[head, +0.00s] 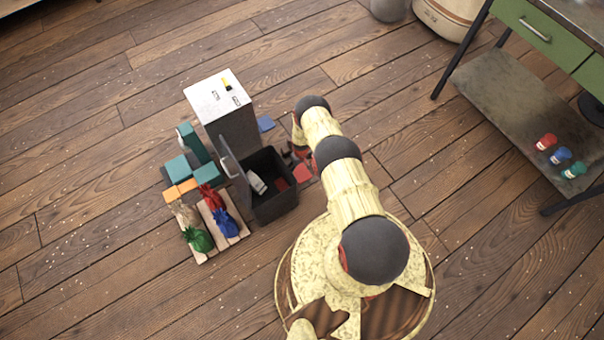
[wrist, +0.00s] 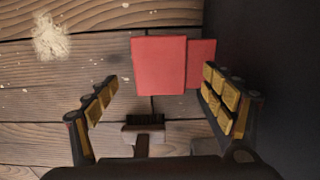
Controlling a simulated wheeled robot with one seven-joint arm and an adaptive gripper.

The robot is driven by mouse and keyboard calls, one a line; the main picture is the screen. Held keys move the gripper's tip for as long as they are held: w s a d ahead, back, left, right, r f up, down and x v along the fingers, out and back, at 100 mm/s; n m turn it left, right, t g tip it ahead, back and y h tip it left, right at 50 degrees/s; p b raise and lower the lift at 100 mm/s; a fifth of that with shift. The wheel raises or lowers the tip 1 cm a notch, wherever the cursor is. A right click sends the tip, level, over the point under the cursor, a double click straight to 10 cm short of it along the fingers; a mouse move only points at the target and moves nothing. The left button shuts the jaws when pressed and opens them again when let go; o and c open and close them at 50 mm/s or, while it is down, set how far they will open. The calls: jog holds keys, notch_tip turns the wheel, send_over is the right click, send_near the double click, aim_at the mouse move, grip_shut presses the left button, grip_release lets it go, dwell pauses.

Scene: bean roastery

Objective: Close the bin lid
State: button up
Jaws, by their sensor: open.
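The dark open-topped bin (head: 276,207) stands on the floor left of my arm. Its grey lid (head: 233,168) stands up at the bin's left edge, so the bin is open. A pale item (head: 256,183) and something red lie inside. My gripper (head: 299,155) is low by the bin's far right side, partly hidden by my arm. In the wrist view my gripper (wrist: 160,88) is open with nothing between its fingers. A dark surface, perhaps the bin's wall, fills the right edge there. The lid cannot be made out in the wrist view.
A white-topped dark cabinet (head: 218,96) stands behind the bin. Sacks on pallets (head: 206,258) and teal boxes (head: 178,168) are to its left. Red flat pieces (wrist: 158,65), a small brush (wrist: 143,123) and pale powder (wrist: 50,37) lie on the floor. A green workbench (head: 540,30) is at right.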

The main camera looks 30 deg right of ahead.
aim_at(301, 173)
jog(key=shift+f+b, duration=0.75)
jog(key=shift+f, duration=1.45)
jog(key=shift+c, duration=0.2)
jog(key=c, duration=1.6)
jog(key=shift+s, duration=0.1)
jog(key=shift+c, duration=0.4)
